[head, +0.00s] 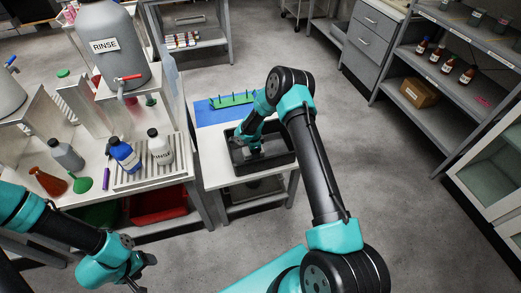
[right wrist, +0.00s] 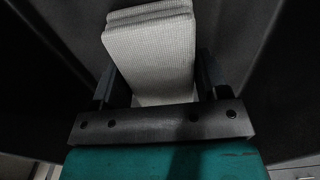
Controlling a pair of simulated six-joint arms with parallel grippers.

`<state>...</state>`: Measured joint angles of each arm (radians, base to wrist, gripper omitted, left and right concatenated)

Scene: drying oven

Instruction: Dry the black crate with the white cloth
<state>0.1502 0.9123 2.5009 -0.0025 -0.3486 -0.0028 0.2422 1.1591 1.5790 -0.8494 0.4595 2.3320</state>
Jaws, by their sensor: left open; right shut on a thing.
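The black crate (head: 284,161) stands on a small white table in the head view. My right arm reaches over it, and my right gripper (head: 254,149) is down inside it. In the right wrist view, my right gripper (right wrist: 155,82) is shut on the folded white cloth (right wrist: 150,48), which sits between its two fingers. Dark crate walls (right wrist: 55,45) surround the cloth there. Whether the cloth touches the crate cannot be told. The cloth is largely hidden by the gripper in the head view. My left gripper (head: 143,276) is open and empty at the lower left, away from the crate.
A blue mat (head: 210,116) with a green pegged rack (head: 231,100) lies behind the crate. A bench on the left carries a rinse tank (head: 105,50), a blue bottle (head: 124,155) and a white bottle (head: 159,147). Shelves (head: 460,85) stand at right. The floor between is clear.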

